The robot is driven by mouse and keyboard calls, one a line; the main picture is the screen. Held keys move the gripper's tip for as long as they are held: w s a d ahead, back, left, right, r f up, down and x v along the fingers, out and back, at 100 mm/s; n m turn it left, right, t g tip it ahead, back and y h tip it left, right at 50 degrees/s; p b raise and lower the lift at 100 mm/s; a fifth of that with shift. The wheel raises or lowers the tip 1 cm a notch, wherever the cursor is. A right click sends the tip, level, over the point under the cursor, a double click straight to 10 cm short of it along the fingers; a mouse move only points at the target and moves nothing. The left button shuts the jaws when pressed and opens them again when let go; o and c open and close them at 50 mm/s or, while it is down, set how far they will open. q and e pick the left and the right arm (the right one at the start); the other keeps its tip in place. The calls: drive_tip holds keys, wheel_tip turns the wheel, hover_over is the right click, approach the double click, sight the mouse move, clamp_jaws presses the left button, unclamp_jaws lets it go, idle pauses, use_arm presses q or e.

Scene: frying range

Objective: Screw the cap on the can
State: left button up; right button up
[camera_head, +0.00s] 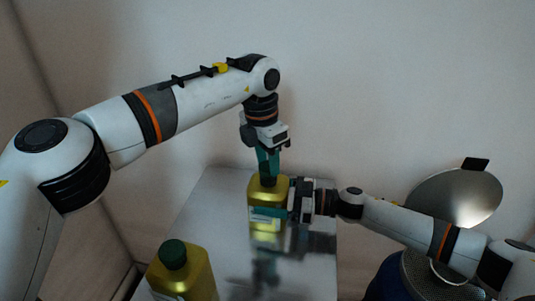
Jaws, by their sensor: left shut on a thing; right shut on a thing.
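A yellow can (257,193) with a pale label stands upright on the grey table. My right gripper (284,212) comes in from the right and is shut on the can's body. My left gripper (268,168) points straight down over the can's top. Its teal fingers are shut on the cap (268,181), a small dark piece at the can's neck. The fingers hide most of the cap, and I cannot tell whether it is seated on the thread.
A second yellow can (190,278) with a dark green cap (172,254) stands at the table's front left. The grey table (210,215) is bare between the cans. A blue drum (390,280) and a round metal lid (460,195) are at the right. A pale wall stands behind.

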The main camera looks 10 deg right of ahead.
use_arm(q)
drive_tip(key=shift+f, duration=0.5)
idle(0.5)
use_arm(e)
drive_tip(key=c, duration=0.5)
use_arm(q)
drive_tip(key=m, duration=0.3)
drive_tip(key=shift+w+f+m, duration=0.1)
drive_tip(key=shift+m, duration=0.2)
drive_tip(key=m, duration=0.3)
drive_tip(key=shift+m+g, duration=0.4)
drive_tip(key=m, duration=0.5)
drive_tip(key=shift+w+g, duration=0.1)
drive_tip(key=shift+g, duration=0.2)
drive_tip(key=m+y, duration=0.1)
drive_tip(key=m, duration=0.6)
drive_tip(key=o, duration=0.9)
drive_tip(key=shift+o, duration=0.2)
